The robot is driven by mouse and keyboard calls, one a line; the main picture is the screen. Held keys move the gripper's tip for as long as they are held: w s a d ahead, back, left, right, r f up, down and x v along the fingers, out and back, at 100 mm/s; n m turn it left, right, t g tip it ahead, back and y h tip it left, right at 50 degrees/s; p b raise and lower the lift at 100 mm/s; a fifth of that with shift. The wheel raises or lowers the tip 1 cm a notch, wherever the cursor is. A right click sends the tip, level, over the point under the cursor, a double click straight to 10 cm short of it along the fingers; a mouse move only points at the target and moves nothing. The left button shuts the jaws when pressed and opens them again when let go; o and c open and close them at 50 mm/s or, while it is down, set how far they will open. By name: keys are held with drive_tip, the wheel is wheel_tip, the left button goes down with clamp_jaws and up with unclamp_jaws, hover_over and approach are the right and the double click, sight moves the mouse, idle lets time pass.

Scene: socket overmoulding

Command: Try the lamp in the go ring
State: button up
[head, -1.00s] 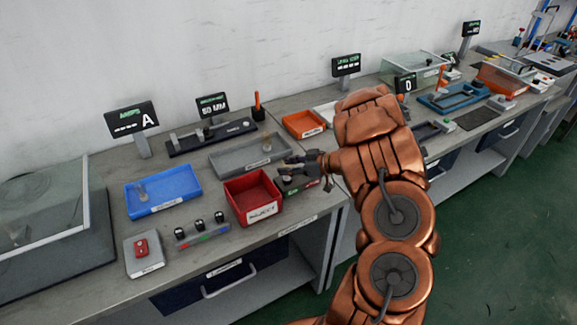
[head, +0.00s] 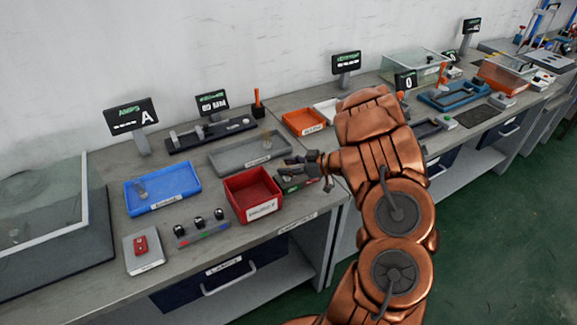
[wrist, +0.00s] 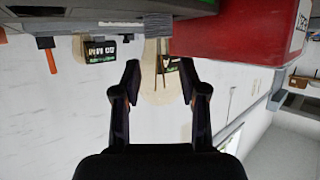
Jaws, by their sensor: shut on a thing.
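My gripper (wrist: 163,85) is shut on a clear glass lamp (wrist: 155,72). In the wrist view the lamp's glass is between the two fingers, and its grey ribbed end (wrist: 158,25) points to the top of the picture. In the head view my gripper (head: 290,166) is right above a small dark gauge block (head: 298,186) with green and red marks, just right of the red bin. The gripper and lamp cover the block's top, so I cannot tell which ring the lamp is over or whether it is inside one.
The red reject bin (head: 252,196) stands close on the left. Behind it is a grey tray (head: 232,158) with a lamp. Further left are a blue tray (head: 178,188) with a lamp, a row of black-topped posts (head: 200,225) and a red button box (head: 143,252). An orange tray (head: 304,122) stands behind.

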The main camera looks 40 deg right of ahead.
drive_tip(key=shift+f+b, duration=0.3)
drive_tip(key=shift+f, duration=0.4)
drive_tip(key=shift+r, duration=0.1)
idle(0.9)
drive_tip(key=shift+r+p, duration=0.95)
drive_tip(key=shift+r, duration=0.4)
drive_tip(key=shift+r, duration=0.1)
drive_tip(key=shift+r+p, duration=1.95)
drive_tip(key=shift+r, duration=0.95)
